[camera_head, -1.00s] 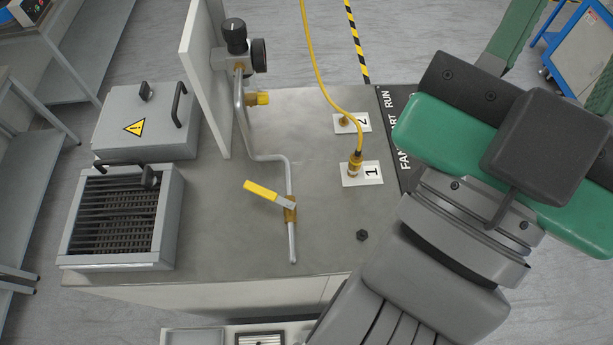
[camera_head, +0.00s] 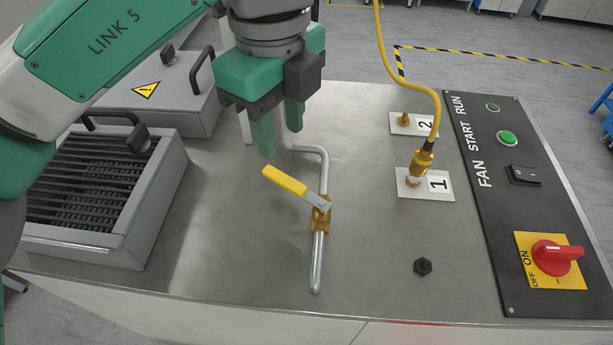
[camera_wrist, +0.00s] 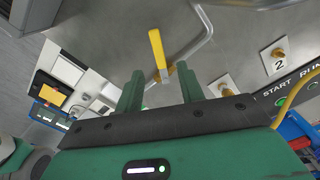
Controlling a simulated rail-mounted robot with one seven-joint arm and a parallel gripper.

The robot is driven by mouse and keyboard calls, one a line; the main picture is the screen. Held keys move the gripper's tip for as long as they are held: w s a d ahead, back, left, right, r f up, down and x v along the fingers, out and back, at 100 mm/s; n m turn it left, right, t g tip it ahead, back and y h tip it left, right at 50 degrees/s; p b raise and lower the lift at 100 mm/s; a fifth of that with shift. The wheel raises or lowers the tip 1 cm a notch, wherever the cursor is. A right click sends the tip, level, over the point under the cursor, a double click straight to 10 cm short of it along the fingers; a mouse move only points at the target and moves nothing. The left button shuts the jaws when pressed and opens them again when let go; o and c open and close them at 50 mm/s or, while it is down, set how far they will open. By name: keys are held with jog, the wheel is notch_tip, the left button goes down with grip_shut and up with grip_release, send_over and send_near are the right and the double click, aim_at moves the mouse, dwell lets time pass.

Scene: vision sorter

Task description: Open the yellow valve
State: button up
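The yellow valve handle (camera_head: 285,181) sits on a brass valve body (camera_head: 320,214) on a bent metal pipe (camera_head: 318,262). The handle points up and left, at an angle across the pipe. My gripper (camera_head: 280,144) is above and just behind the handle, fingers pointing down, spread and empty. In the wrist view, the yellow handle (camera_wrist: 157,48) shows beyond the gap between my two green fingertips (camera_wrist: 163,77). The fingers look apart from the handle.
A grated box (camera_head: 160,200) and a lidded box with a warning sign (camera_head: 205,110) stand left. A yellow hose (camera_head: 436,105) rises from port 1 (camera_head: 425,172). A black fan panel with a red switch (camera_head: 556,254) is at right. The bench front is mostly clear.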

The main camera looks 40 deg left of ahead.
aim_at(284, 178)
jog(key=shift+s+a, duration=0.15)
jog(key=shift+s, duration=0.1)
notch_tip(284, 178, down, 8)
jog(key=shift+w+r+b, duration=0.1)
jog(key=shift+r+b, duration=0.05)
jog(key=shift+b, duration=0.15)
grip_shut()
